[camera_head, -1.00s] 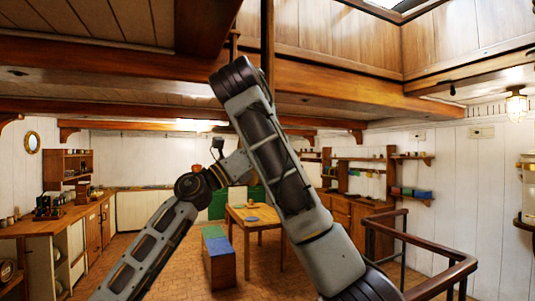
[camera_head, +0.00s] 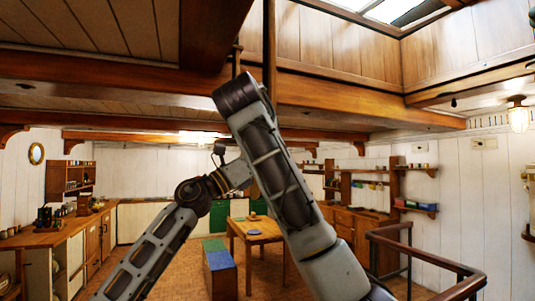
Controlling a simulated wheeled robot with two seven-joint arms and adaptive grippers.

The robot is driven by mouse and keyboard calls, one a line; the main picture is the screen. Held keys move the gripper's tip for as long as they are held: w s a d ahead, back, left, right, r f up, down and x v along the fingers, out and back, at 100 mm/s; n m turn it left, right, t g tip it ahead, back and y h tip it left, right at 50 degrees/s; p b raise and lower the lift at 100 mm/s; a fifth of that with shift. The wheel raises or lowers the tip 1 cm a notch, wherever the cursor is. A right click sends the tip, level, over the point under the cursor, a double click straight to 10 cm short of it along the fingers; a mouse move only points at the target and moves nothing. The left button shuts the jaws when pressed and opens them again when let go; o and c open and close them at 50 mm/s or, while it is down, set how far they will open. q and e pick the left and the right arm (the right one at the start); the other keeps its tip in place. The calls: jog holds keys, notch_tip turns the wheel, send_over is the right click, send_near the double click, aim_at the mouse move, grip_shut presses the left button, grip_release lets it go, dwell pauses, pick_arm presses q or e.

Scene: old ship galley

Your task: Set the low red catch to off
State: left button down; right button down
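No red catch can be made out in the head view. My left arm (camera_head: 150,250) comes in from the lower left and bends at a dark joint near the middle. My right arm (camera_head: 275,165) rises from the bottom right across the middle, with its dark elbow high up. The two arms overlap in the picture, and neither gripper can be made out. A small dark part stands above the overlap, too small to identify.
A wooden table (camera_head: 257,229) and a blue-and-green-topped bench (camera_head: 218,262) stand on the floor ahead. A wooden counter (camera_head: 60,233) runs along the left. A wooden railing (camera_head: 412,251) is close on the right. Heavy beams (camera_head: 340,103) cross overhead.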

jog(key=shift+d, duration=0.1)
jog(key=c, duration=1.2)
grip_release()
jog(key=shift+w+f, duration=0.1)
jog(key=shift+o, duration=0.6)
jog(key=shift+f, duration=0.1)
jog(key=v, duration=1.2)
